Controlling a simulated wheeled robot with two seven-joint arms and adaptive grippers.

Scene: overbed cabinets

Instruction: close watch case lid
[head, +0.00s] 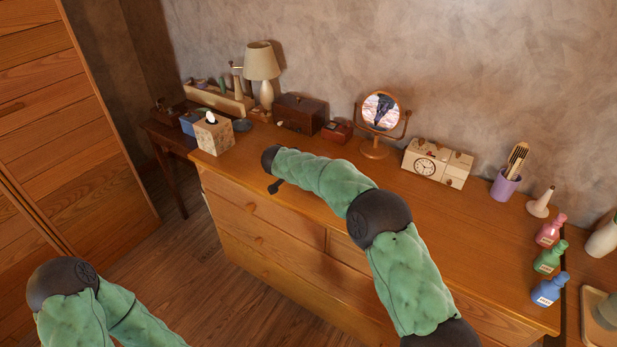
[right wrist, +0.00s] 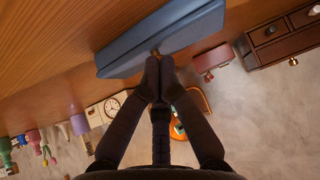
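A blue-grey case (right wrist: 170,42) with a small brass clasp or knob (right wrist: 155,53) on its edge lies on the wooden top in the right wrist view. I cannot tell how far its lid is open. My right gripper (right wrist: 159,62) has its fingertips together right at the brass piece; I see nothing clearly held between them. In the head view my right arm hides the case and most of that gripper. My left arm shows at the lower left of the head view, its gripper out of frame.
The dresser top (head: 400,195) also bears a round mirror (head: 380,115), a cream clock (head: 437,163), a small red-brown box (head: 337,131), a dark chest (head: 299,114), a tissue box (head: 213,133) and a lamp (head: 262,65). A purple cup (head: 505,185) and several bottles stand right.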

